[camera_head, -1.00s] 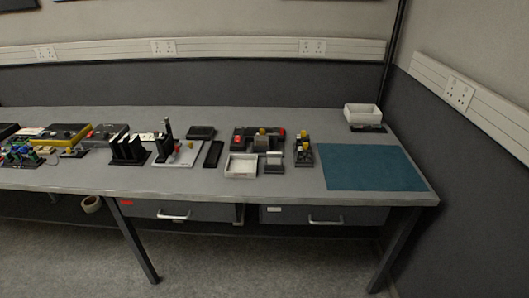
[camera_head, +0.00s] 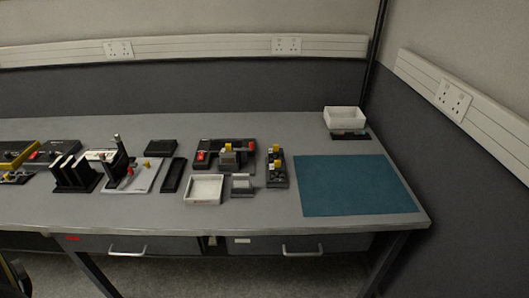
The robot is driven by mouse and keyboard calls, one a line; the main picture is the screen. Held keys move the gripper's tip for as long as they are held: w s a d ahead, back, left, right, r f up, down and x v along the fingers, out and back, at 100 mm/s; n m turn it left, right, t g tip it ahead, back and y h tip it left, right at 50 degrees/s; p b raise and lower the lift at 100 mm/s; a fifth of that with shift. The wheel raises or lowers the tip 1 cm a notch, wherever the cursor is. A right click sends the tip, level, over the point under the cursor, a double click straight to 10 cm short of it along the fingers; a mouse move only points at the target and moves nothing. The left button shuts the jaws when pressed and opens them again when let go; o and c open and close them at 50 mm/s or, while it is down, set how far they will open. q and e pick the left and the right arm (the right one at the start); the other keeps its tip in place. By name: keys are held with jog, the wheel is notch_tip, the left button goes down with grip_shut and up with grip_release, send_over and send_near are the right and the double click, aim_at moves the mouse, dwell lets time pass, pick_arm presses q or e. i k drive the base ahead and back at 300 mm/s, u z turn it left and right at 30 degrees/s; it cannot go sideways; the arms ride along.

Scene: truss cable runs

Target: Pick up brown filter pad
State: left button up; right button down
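I cannot make out a brown filter pad anywhere on the bench. A small grey holder (camera_head: 242,186) and a white open tray (camera_head: 203,190) stand near the front edge, but no brown piece shows in them. Another white tray (camera_head: 344,117) stands at the back right, and its inside looks empty from here. Neither of my grippers is in view.
The grey bench (camera_head: 250,215) has a clear front strip. A blue mat (camera_head: 352,185) lies bare at the right. A dark fixture with red and yellow parts (camera_head: 225,153), a narrow dark block (camera_head: 277,168) and black upright plates (camera_head: 75,173) stand along the middle.

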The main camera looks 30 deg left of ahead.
aim_at(225, 157)
jog(key=u, duration=0.25)
jog(key=i, duration=0.7)
jog(key=u, duration=0.6)
